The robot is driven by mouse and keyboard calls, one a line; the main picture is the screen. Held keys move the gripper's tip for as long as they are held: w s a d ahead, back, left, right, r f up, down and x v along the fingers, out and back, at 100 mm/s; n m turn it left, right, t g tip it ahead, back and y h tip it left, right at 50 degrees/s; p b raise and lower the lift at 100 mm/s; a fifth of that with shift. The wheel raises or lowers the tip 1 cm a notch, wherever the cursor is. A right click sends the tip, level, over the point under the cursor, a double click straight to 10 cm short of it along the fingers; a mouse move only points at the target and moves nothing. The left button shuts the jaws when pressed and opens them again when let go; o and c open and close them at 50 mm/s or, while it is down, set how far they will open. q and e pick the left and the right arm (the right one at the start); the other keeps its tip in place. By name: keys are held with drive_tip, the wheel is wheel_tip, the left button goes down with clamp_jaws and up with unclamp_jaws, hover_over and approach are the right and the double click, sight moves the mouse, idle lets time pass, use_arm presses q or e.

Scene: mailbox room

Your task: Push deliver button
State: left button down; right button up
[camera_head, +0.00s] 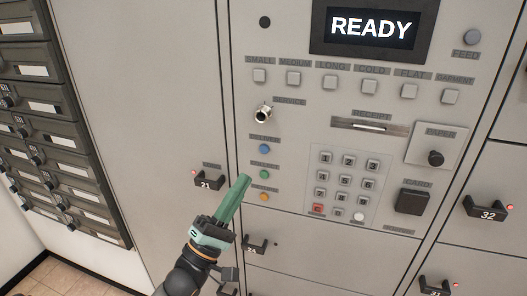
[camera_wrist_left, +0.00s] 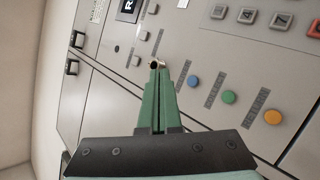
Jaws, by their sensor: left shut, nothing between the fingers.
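The deliver button is the blue round button (camera_head: 264,149) under a small label on the grey panel. It also shows in the left wrist view (camera_wrist_left: 193,81), to the right of the fingertips. My left gripper (camera_head: 244,178) has green fingers shut together with nothing between them. In the head view its tips are below and left of the blue button, beside the green button (camera_head: 264,174). In the left wrist view the fingers (camera_wrist_left: 158,70) point toward the key switch. I cannot tell the exact gap between the tips and the panel. My right gripper is not in view.
An orange button (camera_head: 264,197) sits below the green one. The key switch (camera_head: 263,113) juts out above the blue button. A keypad (camera_head: 346,184) is to the right, and a screen (camera_head: 371,27) reads READY. Locker handles (camera_head: 208,180) stick out nearby.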

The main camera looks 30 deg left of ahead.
sight(255, 162)
use_arm(q)
drive_tip(key=shift+r, duration=0.2)
drive_tip(key=shift+h, duration=0.3)
drive_tip(key=shift+w+a+b, duration=0.35)
drive_tip(key=shift+w+b, duration=0.1)
drive_tip(key=shift+w, duration=0.95)
drive_tip(key=shift+w+a+b, duration=0.35)
drive_tip(key=shift+w+b, duration=0.1)
drive_tip(key=shift+w, duration=1)
drive_tip(key=shift+w+a+b, duration=0.35)
drive_tip(key=shift+w+b, duration=0.1)
drive_tip(key=shift+w, duration=0.95)
drive_tip(key=shift+w, duration=0.2)
drive_tip(key=shift+w+a, duration=0.1)
drive_tip(key=shift+w, duration=0.1)
